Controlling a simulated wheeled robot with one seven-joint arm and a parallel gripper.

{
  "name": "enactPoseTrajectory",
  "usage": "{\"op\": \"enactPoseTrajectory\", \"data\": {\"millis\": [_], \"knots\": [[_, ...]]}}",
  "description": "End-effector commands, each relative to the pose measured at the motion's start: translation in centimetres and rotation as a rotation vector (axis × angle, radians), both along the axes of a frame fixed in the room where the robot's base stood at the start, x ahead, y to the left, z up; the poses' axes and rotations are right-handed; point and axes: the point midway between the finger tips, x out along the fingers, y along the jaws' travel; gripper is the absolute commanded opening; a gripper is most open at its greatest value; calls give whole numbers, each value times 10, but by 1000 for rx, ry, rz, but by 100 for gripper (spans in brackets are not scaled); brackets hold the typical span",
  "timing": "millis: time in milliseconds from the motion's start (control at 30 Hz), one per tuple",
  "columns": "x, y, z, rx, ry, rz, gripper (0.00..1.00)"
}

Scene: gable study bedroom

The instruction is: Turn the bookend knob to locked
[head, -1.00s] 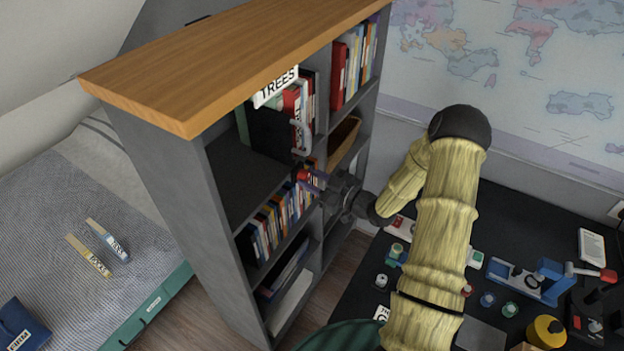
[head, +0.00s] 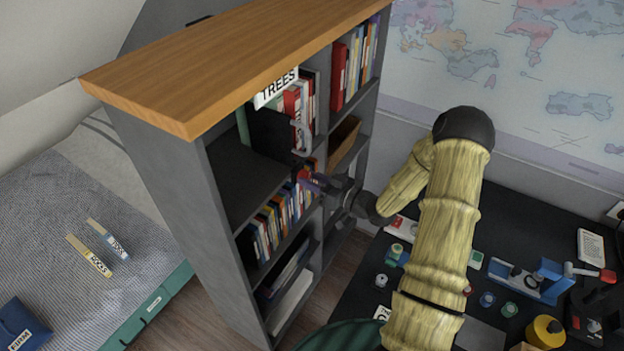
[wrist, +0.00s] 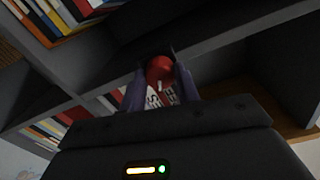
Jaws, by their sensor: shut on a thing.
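The dark bookend (head: 270,132) stands in an upper compartment of the grey bookcase, under the TREES label (head: 277,88). My gripper (head: 316,182) is at the bookcase front, just below that compartment. In the wrist view its purple fingers (wrist: 158,88) are closed on the red knob (wrist: 160,68), which sits between the tips. In the head view the knob is mostly hidden by the fingers. I cannot read any locked or unlocked mark on it.
The grey bookcase (head: 190,190) has a wooden top (head: 220,60). Books (head: 275,222) fill the compartment below the bookend. The dark desk (head: 350,300) with several small items lies to the right under my arm. A bed (head: 60,220) is at left.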

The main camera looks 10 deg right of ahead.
Motion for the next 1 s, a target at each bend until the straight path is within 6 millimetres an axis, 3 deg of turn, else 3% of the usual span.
{"op": "enactPoseTrajectory", "data": {"millis": [1000], "knots": [[0, -1, 2, 673, 672, -3, 9]]}}
